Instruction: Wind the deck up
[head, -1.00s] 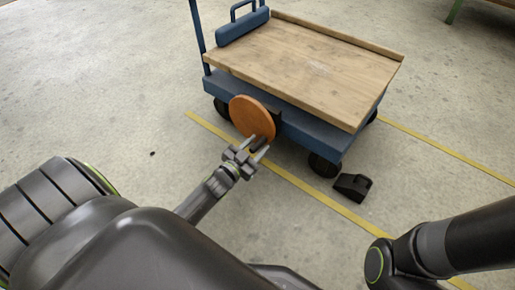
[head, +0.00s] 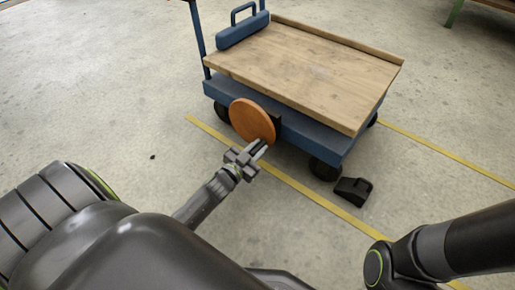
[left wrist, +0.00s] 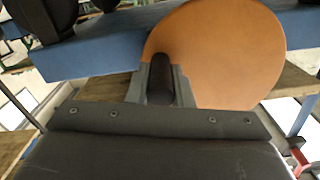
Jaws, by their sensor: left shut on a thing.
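The cart has a flat wooden deck (head: 305,68) over a blue frame (head: 310,132). An orange round wheel (head: 252,121) stands upright on the cart's near side; it fills the upper right of the left wrist view (left wrist: 225,55). A dark handle (left wrist: 160,82) sticks out near the wheel's edge, low on the wheel in the head view. My left gripper (head: 262,149) is shut on this handle, with one finger on each side of it. The fingers mostly hide the handle in the head view. My right gripper is out of view; only part of my right arm shows.
A black wheel chock (head: 353,190) lies on the floor by the cart's near right caster (head: 324,169). A blue box with a handle (head: 242,29) sits at the deck's left end.

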